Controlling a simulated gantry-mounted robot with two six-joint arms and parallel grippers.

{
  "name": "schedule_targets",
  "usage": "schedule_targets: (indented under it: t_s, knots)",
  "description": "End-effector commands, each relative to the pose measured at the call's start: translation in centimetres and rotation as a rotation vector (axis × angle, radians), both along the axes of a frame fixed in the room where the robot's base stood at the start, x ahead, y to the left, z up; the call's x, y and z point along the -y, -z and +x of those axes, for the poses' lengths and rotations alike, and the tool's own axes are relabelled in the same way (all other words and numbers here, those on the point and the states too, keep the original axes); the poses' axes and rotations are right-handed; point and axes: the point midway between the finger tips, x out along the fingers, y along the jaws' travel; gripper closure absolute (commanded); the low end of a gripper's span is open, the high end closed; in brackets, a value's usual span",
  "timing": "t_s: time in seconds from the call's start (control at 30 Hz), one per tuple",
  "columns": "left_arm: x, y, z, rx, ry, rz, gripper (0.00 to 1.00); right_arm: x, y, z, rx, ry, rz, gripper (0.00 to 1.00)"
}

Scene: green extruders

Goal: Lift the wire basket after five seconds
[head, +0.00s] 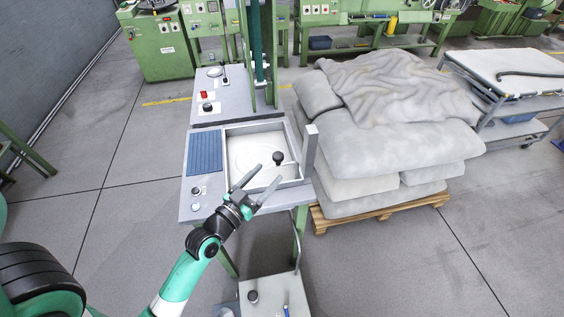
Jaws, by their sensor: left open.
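I cannot make out a wire basket clearly. A square, light-coloured basin (241,129) is set in the grey bench top, with a faint round outline on its floor. A black knob (278,157) stands in its right part. My left gripper (268,174) is open, with its two fingers spread over the basin's front edge and pointing toward the knob. The knob lies just beyond the fingertips, with nothing visible between them. My right gripper is not in view.
A blue ribbed pad (204,152) and small round knobs lie left of the basin. A grey upright plate (309,149) stands at its right edge. A green column rises behind. Stacked grey sacks (385,150) on a pallet stand to the right. A pale box (274,297) is below in front.

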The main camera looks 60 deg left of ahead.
Motion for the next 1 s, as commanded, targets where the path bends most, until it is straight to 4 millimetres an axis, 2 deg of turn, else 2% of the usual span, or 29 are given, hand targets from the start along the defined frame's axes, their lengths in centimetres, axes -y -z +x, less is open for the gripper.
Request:
schedule_targets:
  t_s: [0.03, 0.07, 0.27, 0.37, 0.7, 0.83, 1.0]
  knots:
    - [-0.6, 1.1, -0.9, -0.014, -0.025, -0.01, 0.27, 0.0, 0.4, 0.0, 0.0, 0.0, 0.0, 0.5]
    - [-0.9, 1.1, -1.1, -0.015, -0.033, -0.011, 0.27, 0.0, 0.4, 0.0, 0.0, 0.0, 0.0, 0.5]
    - [-1.3, 0.9, -0.7, -0.012, -0.036, -0.008, 0.27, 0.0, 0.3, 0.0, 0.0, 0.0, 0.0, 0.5]
    - [-1.9, 0.8, 0.5, -0.011, -0.034, -0.007, 0.27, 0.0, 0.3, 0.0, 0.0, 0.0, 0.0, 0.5]
    - [-5.7, 0.9, 6.8, -0.01, -0.034, -0.006, 0.27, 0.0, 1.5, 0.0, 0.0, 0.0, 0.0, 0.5]
    - [-6.6, 0.9, 8.3, -0.011, -0.034, -0.008, 0.27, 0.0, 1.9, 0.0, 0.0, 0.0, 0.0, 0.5]
    - [-7.0, 0.8, 8.9, -0.012, -0.035, -0.008, 0.27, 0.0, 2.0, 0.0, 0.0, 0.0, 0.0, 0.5]
